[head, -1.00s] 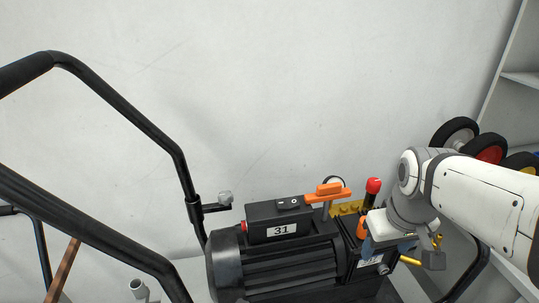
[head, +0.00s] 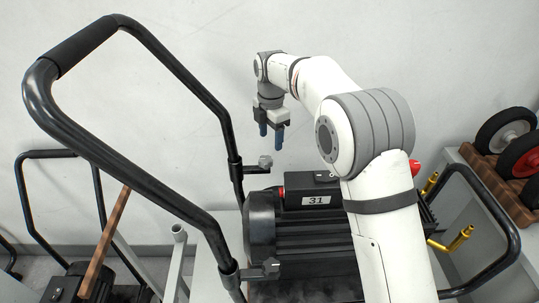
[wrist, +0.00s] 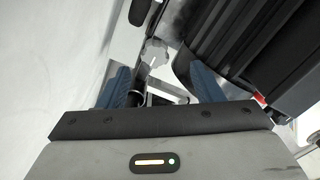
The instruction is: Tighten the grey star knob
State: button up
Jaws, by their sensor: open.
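A grey star knob (head: 265,161) sits on the end of a short rod at the far joint of the black handle (head: 207,100). My gripper (head: 272,134) is open with blue fingers pointing down, just above and slightly right of the far knob in the head view, with no contact visible. In the wrist view a grey knob (wrist: 154,53) shows beyond and between the spread fingertips of my gripper (wrist: 158,80), apart from both. Nothing is held.
The black motor with a box (head: 312,197) labelled 31 lies right of the far knob. My arm hides part of the machine. Brass fittings (head: 452,239) and a rack of wheels (head: 507,140) are at the right. A white wall stands close behind the far knob.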

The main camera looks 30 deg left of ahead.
aim_at(266, 158)
jog(key=shift+s+a+f+n, duration=0.1)
jog(key=shift+a+f+n, duration=0.25)
jog(key=shift+a, duration=0.25)
jog(key=shift+a+f, duration=0.1)
jog(key=shift+f, duration=0.15)
notch_tip(266, 158, down, 7)
jog(key=shift+f+p, duration=0.1)
jog(key=shift+p, duration=0.4)
